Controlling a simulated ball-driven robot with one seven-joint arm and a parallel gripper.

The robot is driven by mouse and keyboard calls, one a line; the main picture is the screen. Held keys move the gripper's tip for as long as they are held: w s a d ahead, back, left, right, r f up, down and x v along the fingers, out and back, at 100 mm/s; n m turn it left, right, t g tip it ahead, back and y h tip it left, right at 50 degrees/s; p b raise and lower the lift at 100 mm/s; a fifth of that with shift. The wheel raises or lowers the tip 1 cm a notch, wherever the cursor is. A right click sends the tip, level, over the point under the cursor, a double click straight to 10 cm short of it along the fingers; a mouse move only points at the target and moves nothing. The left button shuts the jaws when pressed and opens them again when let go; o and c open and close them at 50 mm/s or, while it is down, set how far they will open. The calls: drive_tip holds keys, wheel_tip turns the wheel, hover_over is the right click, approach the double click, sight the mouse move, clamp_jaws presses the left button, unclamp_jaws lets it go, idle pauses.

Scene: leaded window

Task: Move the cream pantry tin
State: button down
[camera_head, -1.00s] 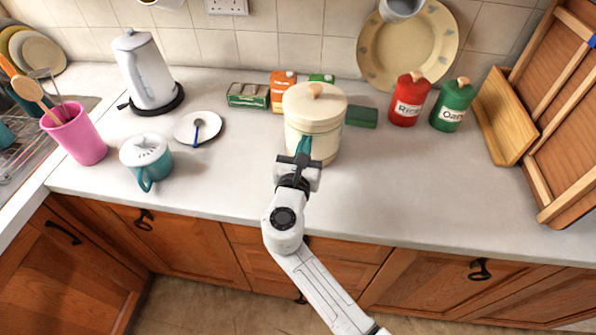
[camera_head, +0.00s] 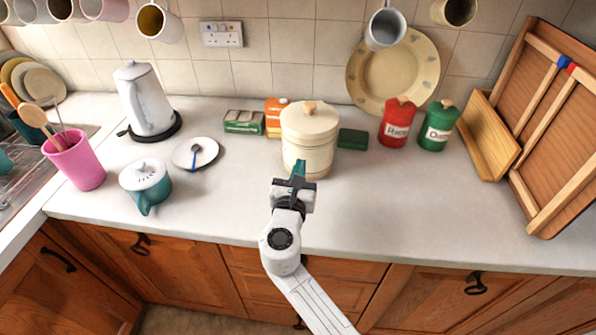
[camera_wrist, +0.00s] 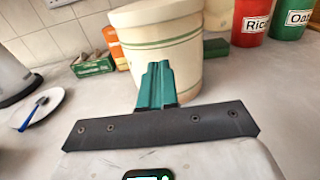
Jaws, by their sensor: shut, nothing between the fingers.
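The cream pantry tin (camera_head: 308,148) stands upright on the worktop, with a cream lid, wooden knob and thin green bands. In the wrist view the tin (camera_wrist: 160,50) is just beyond the fingertips, its top cut off by the frame. My gripper (camera_head: 299,167) is at the tin's near side, low on its wall. The teal fingers (camera_wrist: 157,82) are shut together with nothing between them. They overlap the tin's lower wall in the picture; I cannot tell whether they touch it.
A green box (camera_head: 244,122) and an orange box (camera_head: 276,118) stand left behind the tin, a dark green block (camera_head: 352,139) right behind. Red (camera_head: 397,124) and green (camera_head: 438,128) canisters are further right. A saucer (camera_head: 195,153) lies left. The worktop (camera_head: 400,205) is clear at front right.

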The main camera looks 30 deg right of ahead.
drive_tip(key=b+v, duration=0.1)
drive_tip(key=v, duration=0.9)
drive_tip(key=shift+s, duration=0.1)
